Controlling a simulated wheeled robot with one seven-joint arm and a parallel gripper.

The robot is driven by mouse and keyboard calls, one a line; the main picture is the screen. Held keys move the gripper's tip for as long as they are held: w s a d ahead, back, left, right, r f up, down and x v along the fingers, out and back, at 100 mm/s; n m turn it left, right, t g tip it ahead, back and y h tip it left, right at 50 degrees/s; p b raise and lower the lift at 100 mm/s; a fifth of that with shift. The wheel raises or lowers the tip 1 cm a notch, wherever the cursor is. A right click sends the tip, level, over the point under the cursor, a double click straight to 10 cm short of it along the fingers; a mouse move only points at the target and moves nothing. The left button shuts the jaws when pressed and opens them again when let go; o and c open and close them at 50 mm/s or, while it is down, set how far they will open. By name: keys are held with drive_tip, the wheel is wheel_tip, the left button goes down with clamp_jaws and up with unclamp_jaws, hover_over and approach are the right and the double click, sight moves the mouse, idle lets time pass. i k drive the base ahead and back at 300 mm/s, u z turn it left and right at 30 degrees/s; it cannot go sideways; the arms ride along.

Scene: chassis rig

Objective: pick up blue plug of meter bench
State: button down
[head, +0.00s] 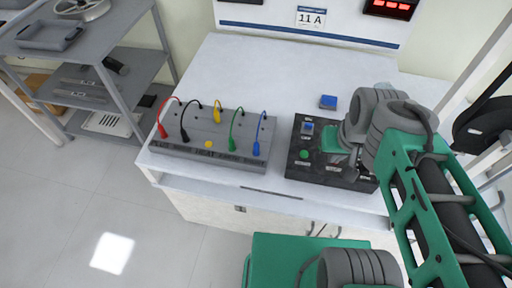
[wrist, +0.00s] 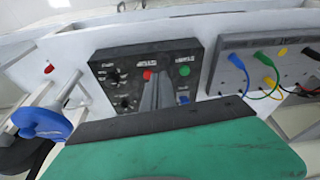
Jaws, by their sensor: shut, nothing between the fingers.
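The meter bench (head: 208,158) is a grey panel on the white table with red, black, yellow, green and blue leads in a row. The blue plug (head: 256,149) is at its right end, upright, with a thin blue lead looping up. In the wrist view the blue plug (wrist: 236,61) is at the right, on the panel edge nearest the control box. My gripper (wrist: 157,80) is shut and empty, over the middle of the black control box, to one side of the blue plug and apart from it. In the head view my wrist largely hides the fingers.
The black control box (head: 295,168) has green, red and blue buttons and stands right of the meter bench. A small blue block (head: 328,102) lies behind it. The back left of the white table (head: 235,75) is clear. A grey shelf rack (head: 110,60) stands at the left.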

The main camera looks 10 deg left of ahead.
sight(256, 146)
drive_tip(key=u, duration=1)
drive_tip(key=k, duration=1.3)
drive_tip(key=u, duration=0.95)
drive_tip(key=i, duration=1.1)
drive_tip(key=u, duration=0.55)
